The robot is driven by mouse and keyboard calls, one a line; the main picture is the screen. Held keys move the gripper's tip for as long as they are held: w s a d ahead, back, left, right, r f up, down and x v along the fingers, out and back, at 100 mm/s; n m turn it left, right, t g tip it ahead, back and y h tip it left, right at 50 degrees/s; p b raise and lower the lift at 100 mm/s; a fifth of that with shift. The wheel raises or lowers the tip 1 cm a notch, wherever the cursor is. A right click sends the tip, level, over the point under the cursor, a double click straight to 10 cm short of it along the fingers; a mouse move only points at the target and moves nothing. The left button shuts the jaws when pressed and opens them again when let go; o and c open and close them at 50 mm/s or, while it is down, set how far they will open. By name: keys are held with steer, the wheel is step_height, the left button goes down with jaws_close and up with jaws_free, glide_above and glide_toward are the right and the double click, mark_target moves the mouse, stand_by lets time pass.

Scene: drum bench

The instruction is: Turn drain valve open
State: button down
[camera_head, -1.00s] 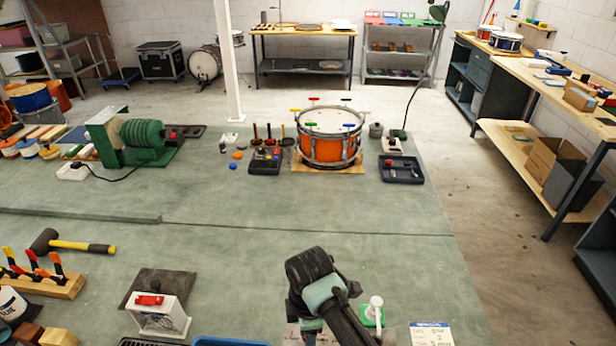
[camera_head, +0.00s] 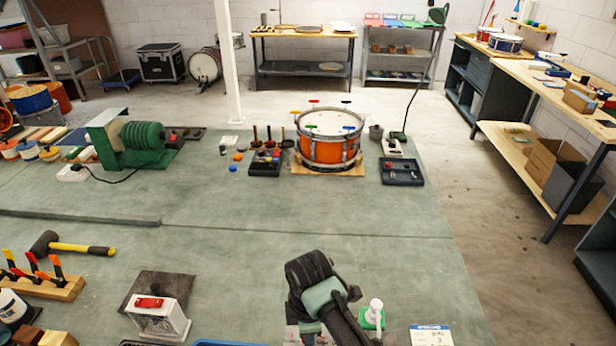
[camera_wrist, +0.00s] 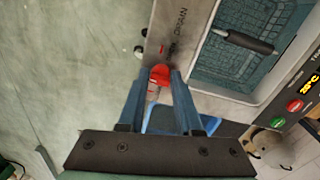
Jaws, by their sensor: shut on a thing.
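The drain valve's red handle (camera_wrist: 160,74) shows in the wrist view below the word DRAIN on a grey metal panel (camera_wrist: 172,35). My gripper (camera_wrist: 160,82) has its two blue fingers on either side of the red handle and is shut on it. A pale, clear-looking part of the valve shows between the fingers, just below the red handle. The lower part of the valve is hidden by the fingers and wrist. In the head view my arm covers the valve and the fingers.
A water-filled basin (camera_wrist: 207,78) with a dark-handled tool (camera_wrist: 245,41) lies right of the valve. A control panel with red and green buttons (camera_wrist: 292,106) is at the right. A white-topped bottle (camera_head: 374,312) stands beside my arm.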

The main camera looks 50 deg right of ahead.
steer(key=shift+a, duration=0.1)
steer(key=m+p, duration=0.2)
steer(key=m, duration=0.2)
steer(key=shift+a+r+p, duration=0.1)
steer(key=shift+p, duration=0.2)
steer(key=m+p, duration=0.1)
steer(key=m, duration=0.3)
steer(key=shift+m+p, duration=0.3)
steer(key=shift+p, duration=0.1)
steer(key=m+p, duration=0.1)
steer(key=m, duration=0.3)
steer(key=shift+g, duration=0.3)
steer(key=shift+m, duration=2.5)
steer(key=shift+w, duration=0.1)
steer(key=c, duration=0.6)
jaws_free()
